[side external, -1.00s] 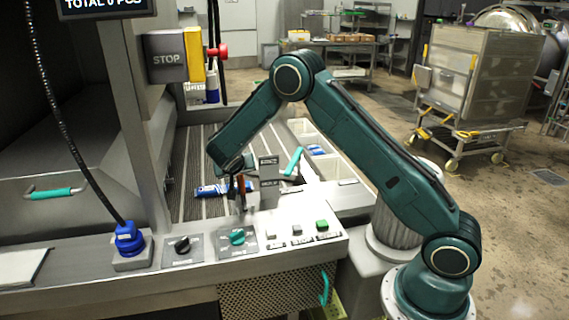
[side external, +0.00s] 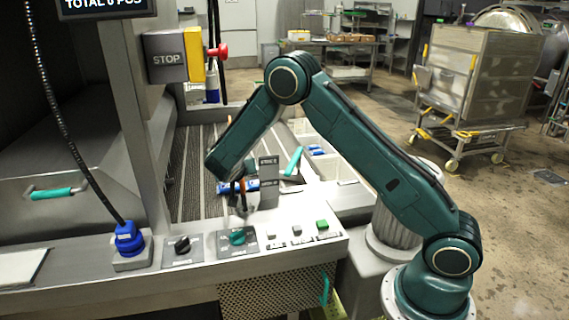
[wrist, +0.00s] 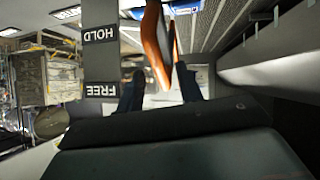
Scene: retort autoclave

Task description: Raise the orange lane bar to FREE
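The orange lane bar (wrist: 155,45) runs from the top of the wrist view down to between my fingers. A small orange part of it (side external: 238,186) shows in the side view, beside the grey label post. My gripper (wrist: 160,88) is open, with one dark finger on each side of the bar's near end. I see gaps beside the bar; contact is not clear. In the side view my gripper (side external: 241,190) is low in front of the post. The HOLD label (wrist: 99,34) and FREE label (wrist: 102,90) appear upside down in the wrist view.
The label post (side external: 269,176) stands close beside my gripper. A blue pack (side external: 226,188) lies on the slatted conveyor behind. The control panel with a teal knob (side external: 237,237) is just below. A teal handle (side external: 293,160) is to the right, near white bins.

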